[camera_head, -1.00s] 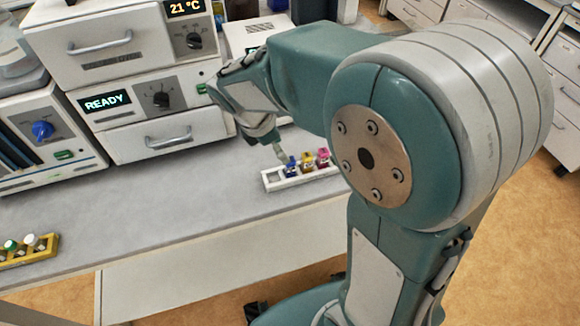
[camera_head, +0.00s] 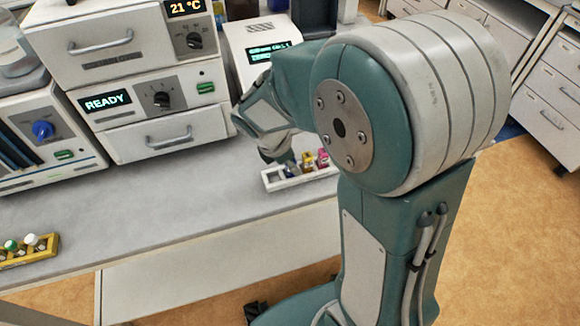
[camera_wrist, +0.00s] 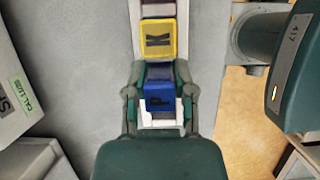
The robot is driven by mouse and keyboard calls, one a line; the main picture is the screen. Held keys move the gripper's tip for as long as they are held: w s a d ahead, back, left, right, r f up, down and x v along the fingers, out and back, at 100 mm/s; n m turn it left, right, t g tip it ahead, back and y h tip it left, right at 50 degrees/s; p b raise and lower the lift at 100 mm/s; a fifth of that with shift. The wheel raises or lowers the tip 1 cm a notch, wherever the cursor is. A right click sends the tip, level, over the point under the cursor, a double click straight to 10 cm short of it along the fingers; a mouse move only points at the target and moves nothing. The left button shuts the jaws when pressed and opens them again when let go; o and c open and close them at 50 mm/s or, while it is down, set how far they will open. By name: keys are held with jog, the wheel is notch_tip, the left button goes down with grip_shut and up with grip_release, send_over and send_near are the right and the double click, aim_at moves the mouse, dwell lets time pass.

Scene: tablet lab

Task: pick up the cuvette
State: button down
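The white rack (camera_head: 318,176) stands near the bench's front edge and holds a row of small capped cuvettes. In the wrist view, a blue-capped cuvette (camera_wrist: 160,97) with a dark letter sits between the fingers of my gripper (camera_wrist: 160,70). One finger is on each side of it, very close; I cannot tell whether they press on it. A yellow-capped cuvette (camera_wrist: 158,39) with a dark letter is just beyond the fingertips. The head view shows the yellow cuvette (camera_head: 308,161) and a pink one (camera_head: 323,158); my wrist mostly hides the blue one and the fingers.
A yellow rack (camera_head: 28,252) with green- and white-capped vials lies at the bench's left. A white instrument (camera_head: 262,45) is behind my arm. The bench's middle is clear.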

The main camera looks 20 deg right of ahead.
jog(key=shift+r, duration=0.1)
dwell(0.3)
jog(key=shift+r, duration=0.3)
notch_tip(320, 180, up, 2)
jog(key=shift+r, duration=0.1)
jog(key=s+a+r, duration=0.3)
jog(key=s+r, duration=0.7)
jog(key=s, duration=0.3)
jog(key=shift+s+a, duration=0.2)
jog(key=shift+s, duration=0.1)
